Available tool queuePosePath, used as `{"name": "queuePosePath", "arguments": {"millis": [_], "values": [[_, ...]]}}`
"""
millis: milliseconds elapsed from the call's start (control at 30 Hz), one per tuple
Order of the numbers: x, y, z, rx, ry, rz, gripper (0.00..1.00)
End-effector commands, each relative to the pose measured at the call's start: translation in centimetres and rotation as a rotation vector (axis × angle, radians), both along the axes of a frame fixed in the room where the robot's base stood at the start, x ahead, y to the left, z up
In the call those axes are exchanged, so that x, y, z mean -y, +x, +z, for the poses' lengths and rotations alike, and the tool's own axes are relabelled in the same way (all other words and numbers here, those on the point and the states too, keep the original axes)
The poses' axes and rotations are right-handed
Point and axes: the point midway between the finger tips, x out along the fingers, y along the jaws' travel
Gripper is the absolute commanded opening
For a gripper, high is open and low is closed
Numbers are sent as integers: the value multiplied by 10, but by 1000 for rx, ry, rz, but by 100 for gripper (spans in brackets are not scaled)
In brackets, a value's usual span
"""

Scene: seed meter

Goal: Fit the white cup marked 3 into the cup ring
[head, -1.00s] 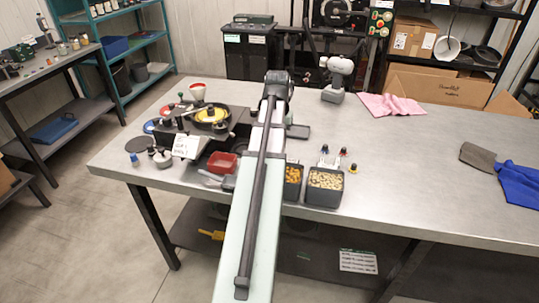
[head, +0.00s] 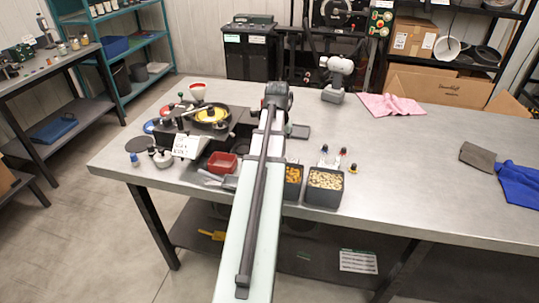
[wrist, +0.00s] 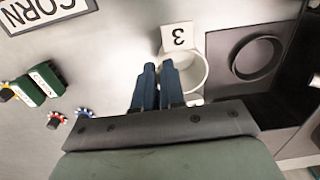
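The white cup marked 3 (wrist: 196,72) is in the wrist view, with its mouth towards the camera and a white tag bearing the 3 at its far side. My gripper (wrist: 158,66) has its two dark blue fingers close together at the cup's left side. The right finger overlaps the cup's mouth and the left finger is outside it, so the fingers appear shut on the cup's wall. The contact is partly hidden by the right finger. The cup ring (wrist: 235,57), a dark round opening in a grey block, is right of the cup, apart from it. In the head view my arm hides the cup.
A CORN sign (wrist: 42,12) and several small colour-capped items lie left in the wrist view. In the head view, seed bins (head: 325,189), a red tray (head: 222,162) and a seed-plate device (head: 210,116) flank my arm. The bench's right half is mostly free.

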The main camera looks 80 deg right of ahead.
Motion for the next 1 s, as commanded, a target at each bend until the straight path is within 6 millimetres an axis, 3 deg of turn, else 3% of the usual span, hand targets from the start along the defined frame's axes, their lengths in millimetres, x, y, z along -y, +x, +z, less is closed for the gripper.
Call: {"name": "queuePosePath", "arguments": {"millis": [1000], "values": [[0,-3,5,-1,1,0,0]]}}
